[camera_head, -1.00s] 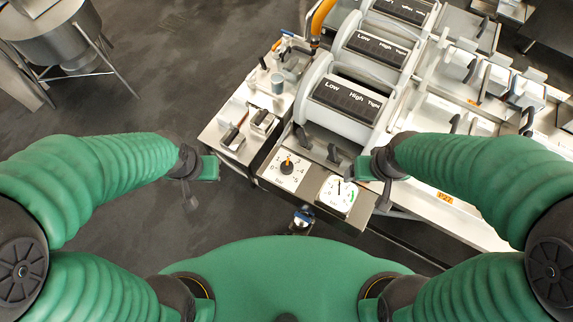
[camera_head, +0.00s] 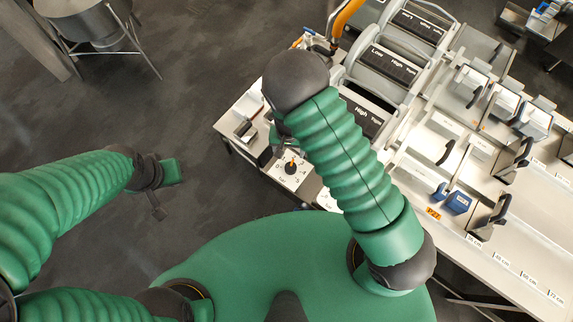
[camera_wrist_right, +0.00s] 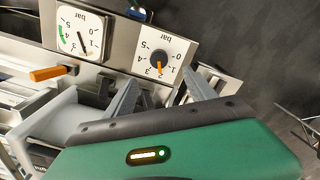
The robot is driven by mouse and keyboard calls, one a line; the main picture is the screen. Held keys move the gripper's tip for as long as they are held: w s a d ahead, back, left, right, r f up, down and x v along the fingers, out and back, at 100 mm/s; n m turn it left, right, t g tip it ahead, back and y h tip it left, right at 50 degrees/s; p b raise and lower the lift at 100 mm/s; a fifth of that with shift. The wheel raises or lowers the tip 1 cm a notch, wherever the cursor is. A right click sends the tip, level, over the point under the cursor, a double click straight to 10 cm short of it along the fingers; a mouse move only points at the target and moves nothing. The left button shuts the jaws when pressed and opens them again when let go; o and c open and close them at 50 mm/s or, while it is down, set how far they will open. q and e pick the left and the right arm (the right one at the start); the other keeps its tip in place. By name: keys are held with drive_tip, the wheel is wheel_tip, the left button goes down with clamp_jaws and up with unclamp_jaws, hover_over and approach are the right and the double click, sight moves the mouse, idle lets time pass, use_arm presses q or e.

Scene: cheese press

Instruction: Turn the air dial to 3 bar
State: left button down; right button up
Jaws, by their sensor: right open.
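The air dial (camera_head: 291,167) is a white plate with a black knob and an orange pointer. In the right wrist view the dial (camera_wrist_right: 158,58) appears upside down, its pointer towards the 2–3 side; I cannot read it exactly. The pressure gauge (camera_wrist_right: 80,32) sits beside it, with a dark needle and a green band. My right gripper (camera_wrist_right: 160,75) is open, its fingertips appearing either side of the dial's lower edge in the wrist view; contact cannot be told. In the head view my arm hides most of the gauge. My left gripper (camera_head: 170,173) is over the floor, away from the press.
An orange lever (camera_wrist_right: 52,73) is near the gauge. Press units with black labelled panels (camera_head: 393,62) stand behind the dial. A blue box (camera_head: 459,202) lies on the worktop at right. A metal vat (camera_head: 95,22) stands at upper left, with open floor before the press.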

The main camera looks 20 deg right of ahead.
drive_tip(key=b, duration=0.6)
hover_over(291, 167)
drive_tip(key=a, duration=0.1)
wheel_tip(291, 167, down, 8)
drive_tip(key=shift+w+f, duration=0.1)
drive_tip(key=shift+f, duration=0.15)
drive_tip(key=f+b, duration=0.2)
drive_tip(key=d+f+b, duration=0.1)
drive_tip(key=f+b, duration=0.1)
drive_tip(key=f, duration=0.1)
drive_tip(key=shift+f+b, duration=0.45)
drive_tip(key=shift+f, duration=0.05)
drive_tip(key=shift+a, duration=0.3)
drive_tip(key=shift+r, duration=0.1)
drive_tip(key=shift+c, duration=1)
drive_tip(key=shift+d, duration=0.25)
drive_tip(key=c, duration=0.9)
drive_tip(key=shift+c, duration=1.3)
use_arm(q)
drive_tip(key=s+x, duration=0.2)
drive_tip(key=x, duration=1)
drive_tip(key=shift+s+f, duration=0.2)
drive_tip(key=shift+f, duration=0.2)
use_arm(e)
drive_tip(key=shift+a, duration=0.1)
